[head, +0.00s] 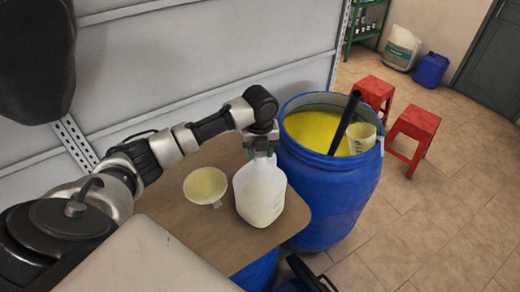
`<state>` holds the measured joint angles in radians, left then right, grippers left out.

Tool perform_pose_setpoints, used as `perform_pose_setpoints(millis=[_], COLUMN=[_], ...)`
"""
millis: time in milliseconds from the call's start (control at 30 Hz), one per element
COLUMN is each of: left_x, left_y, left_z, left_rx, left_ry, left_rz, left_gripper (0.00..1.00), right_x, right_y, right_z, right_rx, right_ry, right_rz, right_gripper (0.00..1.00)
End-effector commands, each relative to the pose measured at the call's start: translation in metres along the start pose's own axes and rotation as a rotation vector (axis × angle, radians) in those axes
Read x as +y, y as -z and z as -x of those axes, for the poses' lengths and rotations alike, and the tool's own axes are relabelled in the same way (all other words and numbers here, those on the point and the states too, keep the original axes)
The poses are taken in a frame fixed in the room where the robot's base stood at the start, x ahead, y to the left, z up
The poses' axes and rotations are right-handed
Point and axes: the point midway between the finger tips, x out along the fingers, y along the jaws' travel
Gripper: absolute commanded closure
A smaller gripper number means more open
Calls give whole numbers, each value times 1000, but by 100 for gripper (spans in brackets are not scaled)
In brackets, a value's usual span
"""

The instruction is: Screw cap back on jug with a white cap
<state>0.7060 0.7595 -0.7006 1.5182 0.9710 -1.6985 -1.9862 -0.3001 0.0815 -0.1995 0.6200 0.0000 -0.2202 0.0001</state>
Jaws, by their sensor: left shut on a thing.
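The jug (259,192) is translucent white, part filled with pale liquid, and stands upright on the brown board near its right edge. My left gripper (262,148) points down over the jug's mouth and is shut there. The white cap is hidden between the fingers, so I cannot see how it sits on the neck. My right gripper is not in the head view.
A funnel (205,186) with yellowish liquid lies left of the jug on the board (225,240). A blue drum (330,195) of yellow liquid, with a black stick (345,122) and a pitcher (361,138), stands right. Red stools (415,125) stand beyond; the floor at right is clear.

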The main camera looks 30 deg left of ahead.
Motion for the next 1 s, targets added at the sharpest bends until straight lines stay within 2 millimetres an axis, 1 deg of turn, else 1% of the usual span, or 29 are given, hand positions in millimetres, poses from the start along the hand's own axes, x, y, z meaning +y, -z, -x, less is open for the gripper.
perform_pose_setpoints(millis=[233,767,1000], left_x=[0,0,0], left_y=[0,0,0], left_z=[-5,-6,-9], left_rx=[0,0,0], left_ry=[0,0,0], left_rz=[0,0,0], left_gripper=[76,76,76], right_x=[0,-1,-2], right_y=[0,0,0], right_z=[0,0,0], right_rx=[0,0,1], right_ry=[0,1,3], right_rz=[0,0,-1], right_gripper=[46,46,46])
